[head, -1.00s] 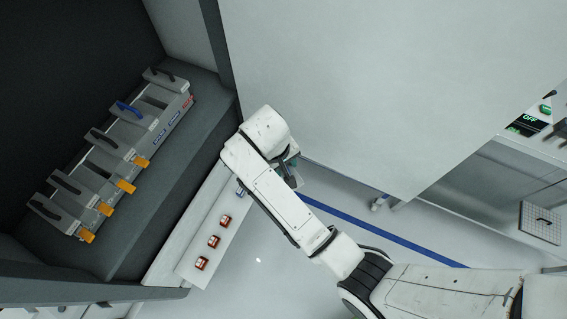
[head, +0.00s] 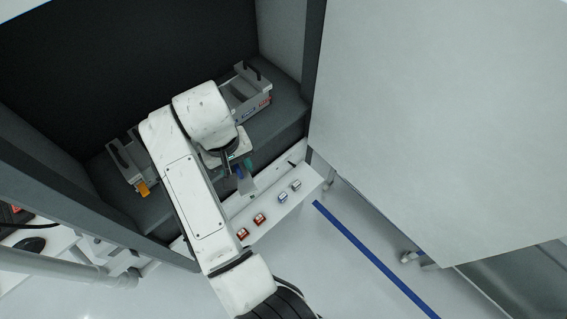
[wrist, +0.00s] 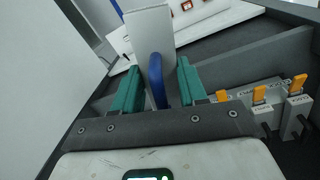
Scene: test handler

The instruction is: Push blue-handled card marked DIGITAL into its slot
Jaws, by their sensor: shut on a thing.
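My gripper (head: 240,170) (wrist: 160,88) is shut on the blue handle (wrist: 157,75) of a grey card (wrist: 147,30). The card points away from my gripper toward the white ledge in the wrist view. In the head view, only a small part of the card (head: 247,184) shows, in front of the rack and apart from it. No lettering on the card is readable. The grey card rack (head: 252,108) stands in the dark cabinet behind my arm. My arm hides its middle. Several seated cards with orange tabs (wrist: 260,93) show at right in the wrist view.
The cabinet's right side wall (head: 311,70) and a large white panel (head: 430,120) stand to the right. A black-handled card (head: 120,165) sits at the rack's left end.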

